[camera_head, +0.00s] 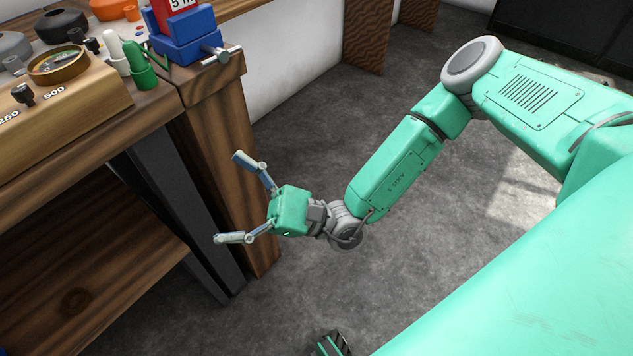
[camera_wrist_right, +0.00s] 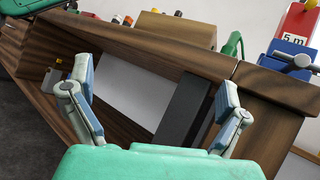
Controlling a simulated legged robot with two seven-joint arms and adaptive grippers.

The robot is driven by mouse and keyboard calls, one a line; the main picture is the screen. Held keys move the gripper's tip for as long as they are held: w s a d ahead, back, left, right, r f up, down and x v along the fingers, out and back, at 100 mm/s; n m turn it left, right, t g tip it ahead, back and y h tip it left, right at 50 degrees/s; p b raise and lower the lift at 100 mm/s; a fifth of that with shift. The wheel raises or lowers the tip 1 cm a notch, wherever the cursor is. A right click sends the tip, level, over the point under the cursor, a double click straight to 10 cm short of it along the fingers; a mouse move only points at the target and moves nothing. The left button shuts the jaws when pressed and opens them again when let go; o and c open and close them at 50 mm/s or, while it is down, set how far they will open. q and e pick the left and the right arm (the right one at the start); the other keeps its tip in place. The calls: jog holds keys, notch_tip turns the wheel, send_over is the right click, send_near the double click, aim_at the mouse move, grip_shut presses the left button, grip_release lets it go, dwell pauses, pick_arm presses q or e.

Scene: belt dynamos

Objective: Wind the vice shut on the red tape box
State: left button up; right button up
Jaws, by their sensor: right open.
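The blue vice (camera_head: 185,48) stands on the corner of the wooden bench, and it also shows at the right of the right wrist view (camera_wrist_right: 284,69). The red tape box (camera_head: 172,5), with a white "5 m" label (camera_wrist_right: 294,39), sits upright between its blue jaws; I cannot tell whether both jaws touch it. The vice's grey handle bar (camera_head: 222,56) sticks out at the front. My right gripper (camera_head: 230,198) is open and empty, below the bench top and in front of the bench leg, well apart from the vice. My left gripper is not in view.
A green clamp-like tool (camera_head: 142,65) and a white bottle-shaped piece (camera_head: 113,48) stand left of the vice. A wooden dial box (camera_head: 75,100) is further left. The bench's lower shelf (camera_head: 90,270) lies left of my gripper. The grey floor (camera_head: 300,140) is clear.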

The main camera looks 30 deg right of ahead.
jog(key=w+d+m+t+h, duration=0.4)
jog(key=w+d+t, duration=0.1)
jog(key=d+t, duration=0.15)
jog(key=m+t+h, duration=0.5)
jog(key=t+h, duration=0.1)
send_near(226, 58)
jog(key=shift+t+h, duration=0.25)
jog(key=shift+h, duration=0.15)
jog(key=x, duration=0.3)
jog(key=b+x, duration=0.1)
jog(key=x, duration=0.3)
jog(key=a+b+x, duration=0.1)
jog(key=x, duration=0.2)
jog(key=shift+w, duration=0.15)
jog(key=shift+d+m, duration=0.3)
jog(key=shift+d, duration=0.15)
jog(key=shift+c, duration=0.5)
jog(key=c, duration=0.7)
jog(key=shift+a, duration=0.1)
jog(key=c, duration=0.4)
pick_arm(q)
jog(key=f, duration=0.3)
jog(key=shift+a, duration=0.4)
pick_arm(e)
jog(key=shift+a+r, duration=0.1)
jog(key=shift+a, duration=0.05)
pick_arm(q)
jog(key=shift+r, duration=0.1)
